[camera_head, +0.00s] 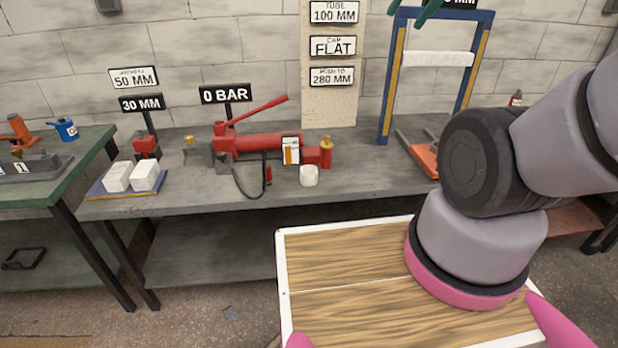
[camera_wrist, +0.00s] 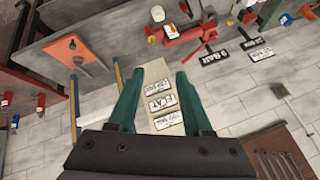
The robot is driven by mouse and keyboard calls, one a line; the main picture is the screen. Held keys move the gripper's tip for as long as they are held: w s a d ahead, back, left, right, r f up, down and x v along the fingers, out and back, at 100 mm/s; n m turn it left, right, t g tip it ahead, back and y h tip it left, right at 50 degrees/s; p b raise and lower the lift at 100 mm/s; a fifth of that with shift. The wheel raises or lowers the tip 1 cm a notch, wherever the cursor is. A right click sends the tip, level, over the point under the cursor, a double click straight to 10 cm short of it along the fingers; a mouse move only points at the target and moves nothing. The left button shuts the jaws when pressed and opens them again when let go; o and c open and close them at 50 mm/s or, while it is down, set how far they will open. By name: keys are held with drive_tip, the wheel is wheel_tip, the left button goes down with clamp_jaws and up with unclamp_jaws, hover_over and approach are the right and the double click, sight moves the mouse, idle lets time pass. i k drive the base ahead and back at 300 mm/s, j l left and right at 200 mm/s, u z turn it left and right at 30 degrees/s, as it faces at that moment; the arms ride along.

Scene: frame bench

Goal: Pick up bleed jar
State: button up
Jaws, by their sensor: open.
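The bleed jar (camera_head: 309,176) looks like a small whitish, rounded jar on the grey bench, in front of the right end of the red hand pump (camera_head: 270,144). In the wrist view a small white shape beside the pump (camera_wrist: 157,13) appears to be the same jar, near the top edge. My gripper (camera_wrist: 160,75) has two green fingers spread apart with nothing between them. Its green fingertips (camera_head: 405,17) also show at the top of the head view, high above the bench and away from the jar.
A blue and yellow frame (camera_head: 388,80) stands right of the pump, with an orange part (camera_head: 425,158) at its base. White blocks (camera_head: 132,176) lie on a blue tray at left. A sign board (camera_head: 328,105) stands behind. The bench front around the jar is clear.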

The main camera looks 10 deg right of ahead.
sight(308, 173)
drive_tip(key=j+z, duration=0.15)
drive_tip(key=j, duration=0.3)
drive_tip(key=k+j+z, duration=0.15)
drive_tip(key=j, duration=0.25)
drive_tip(key=j+z, duration=0.15)
drive_tip(key=j, duration=0.25)
drive_tip(key=k+j+z, duration=0.15)
drive_tip(key=j, duration=0.25)
